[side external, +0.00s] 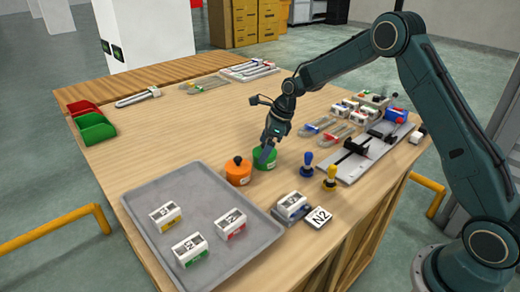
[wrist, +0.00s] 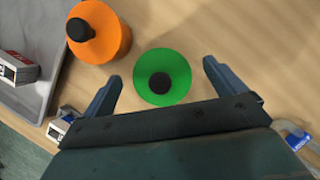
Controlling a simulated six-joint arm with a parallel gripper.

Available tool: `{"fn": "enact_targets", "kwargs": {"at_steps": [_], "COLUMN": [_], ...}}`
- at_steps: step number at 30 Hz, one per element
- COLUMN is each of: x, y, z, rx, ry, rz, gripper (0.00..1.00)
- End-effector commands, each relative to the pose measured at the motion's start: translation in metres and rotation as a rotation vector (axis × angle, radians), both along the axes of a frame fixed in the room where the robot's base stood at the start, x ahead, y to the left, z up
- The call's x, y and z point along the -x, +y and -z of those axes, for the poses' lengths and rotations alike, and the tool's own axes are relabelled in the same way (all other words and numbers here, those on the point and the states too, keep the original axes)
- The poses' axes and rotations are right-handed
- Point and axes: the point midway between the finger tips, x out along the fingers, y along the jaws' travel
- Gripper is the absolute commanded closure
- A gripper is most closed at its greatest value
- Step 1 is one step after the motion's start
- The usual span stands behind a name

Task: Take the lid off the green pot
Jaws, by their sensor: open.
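The green pot (side external: 265,159) stands upright on the wooden table, just right of the orange pot (side external: 238,171). In the wrist view the green lid (wrist: 162,77) shows as a round disc with a black knob (wrist: 159,83) at its middle, and it covers the pot. My gripper (side external: 268,148) is over the green pot and points down. In the wrist view my gripper (wrist: 161,82) is open and empty, with one finger on each side of the lid and a gap to it on both sides. The knob is hidden behind my gripper in the side view.
The orange pot with its black knob stands close on the left. A grey tray (side external: 180,180) with several small boxes lies in front left. Blue (side external: 307,164) and yellow (side external: 330,178) stamp-like pieces stand to the right. The table behind the pots is largely clear.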

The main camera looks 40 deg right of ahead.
Motion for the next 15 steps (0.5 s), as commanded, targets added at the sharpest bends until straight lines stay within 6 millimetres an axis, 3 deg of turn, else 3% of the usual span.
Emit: {"fn": "enact_targets", "kwargs": {"at_steps": [8, 15], "x": [0.0001, 0.0001], "y": [-0.0001, -0.0001], "z": [-0.0003, -0.0002], "rx": [0.000, 0.000], "ry": [0.000, 0.000], "rz": [0.000, 0.000], "gripper": [0.04, 0.51]}}
